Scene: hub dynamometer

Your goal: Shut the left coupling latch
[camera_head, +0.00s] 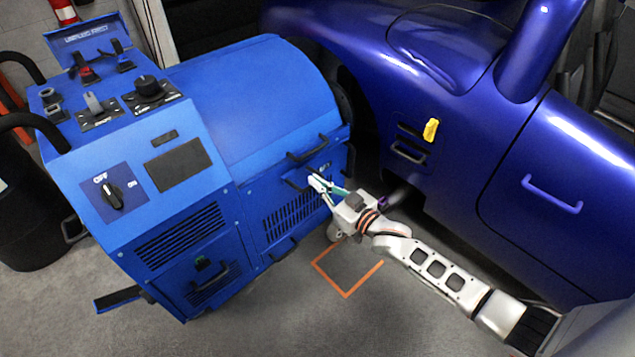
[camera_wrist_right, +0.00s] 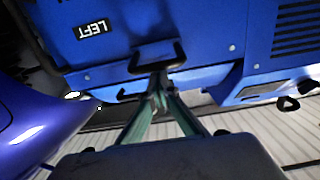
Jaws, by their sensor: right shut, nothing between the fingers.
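The blue hub dynamometer (camera_head: 255,95) stands on the left, close to the dark blue car. In the right wrist view a black loop-shaped handle (camera_wrist_right: 178,52), which looks like the left coupling latch, is on its panel near a LEFT label (camera_wrist_right: 93,30). My right gripper (camera_head: 318,183) reaches in from the right to the dynamometer's side panel. In the wrist view its shut, empty fingertips (camera_wrist_right: 158,88) are at the black handle; I cannot tell whether they touch it. My left gripper is out of view.
The car (camera_head: 450,130) fills the right side, with a yellow piece (camera_head: 431,129) on its flank. An orange floor marking (camera_head: 347,294) lies below my right arm. Floor in front of the dynamometer is clear. A black barrel (camera_head: 25,215) stands at far left.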

